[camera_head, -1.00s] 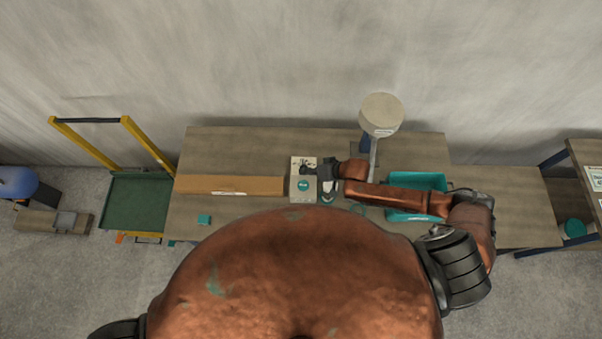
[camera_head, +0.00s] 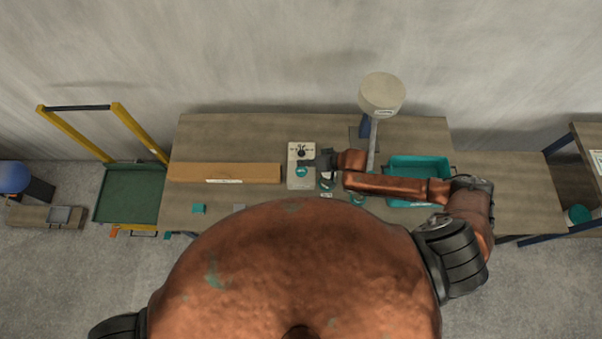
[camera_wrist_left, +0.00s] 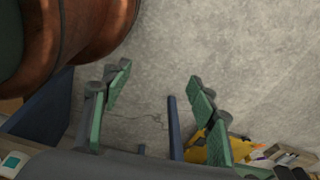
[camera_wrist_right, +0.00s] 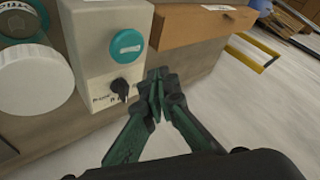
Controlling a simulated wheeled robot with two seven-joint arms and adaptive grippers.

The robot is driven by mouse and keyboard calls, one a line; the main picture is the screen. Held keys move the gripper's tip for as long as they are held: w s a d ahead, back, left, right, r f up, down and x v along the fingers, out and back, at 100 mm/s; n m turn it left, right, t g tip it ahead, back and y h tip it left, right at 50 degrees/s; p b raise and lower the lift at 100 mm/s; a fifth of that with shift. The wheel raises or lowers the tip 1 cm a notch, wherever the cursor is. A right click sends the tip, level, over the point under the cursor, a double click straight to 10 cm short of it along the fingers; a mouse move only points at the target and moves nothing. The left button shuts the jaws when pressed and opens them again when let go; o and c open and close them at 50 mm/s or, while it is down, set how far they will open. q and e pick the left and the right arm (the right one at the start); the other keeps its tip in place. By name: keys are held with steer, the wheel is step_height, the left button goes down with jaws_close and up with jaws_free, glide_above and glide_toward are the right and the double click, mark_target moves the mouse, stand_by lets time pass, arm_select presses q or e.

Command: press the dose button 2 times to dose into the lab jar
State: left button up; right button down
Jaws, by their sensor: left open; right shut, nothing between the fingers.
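The dosing unit is a pale box (camera_head: 293,181) on the bench in the head view, with a round teal button (camera_head: 302,171) and a black knob (camera_head: 301,153). Both button (camera_wrist_right: 126,43) and knob (camera_wrist_right: 122,88) are clear in the right wrist view. My left gripper (camera_wrist_left: 157,85) is open and empty.
A long cardboard box (camera_head: 225,173) lies left of the dosing unit. A teal tray (camera_head: 418,162) and a hopper on a post (camera_head: 381,93) stand to the right. A teal block (camera_head: 199,209) lies at the bench's front left. A yellow-framed green cart (camera_head: 130,194) stands farther left.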

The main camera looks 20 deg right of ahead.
mark_target(303, 171)
step_height(303, 171, down, 3)
steer(key=shift+s+f+b, duration=0.1)
steer(key=shift+b, duration=0.55)
arm_select(q)
steer(key=shift+s+f, duration=0.3)
steer(key=shift+f, duration=0.3)
steer(key=shift+s+f, duration=0.25)
steer(key=shift+f, duration=0.3)
arm_select(e)
steer(key=shift+f, duration=0.2)
steer(key=shift+f, duration=0.25)
arm_select(q)
steer(key=shift+f, duration=0.25)
arm_select(e)
steer(key=shift+f, duration=0.55)
arm_select(q)
steer(key=shift+r, duration=0.15)
arm_select(e)
steer(key=shift+r, duration=0.1)
arm_select(q)
steer(key=shift+r+p, duration=0.85)
steer(key=shift+r, duration=0.1)
arm_select(e)
steer(key=shift+r, duration=0.85)
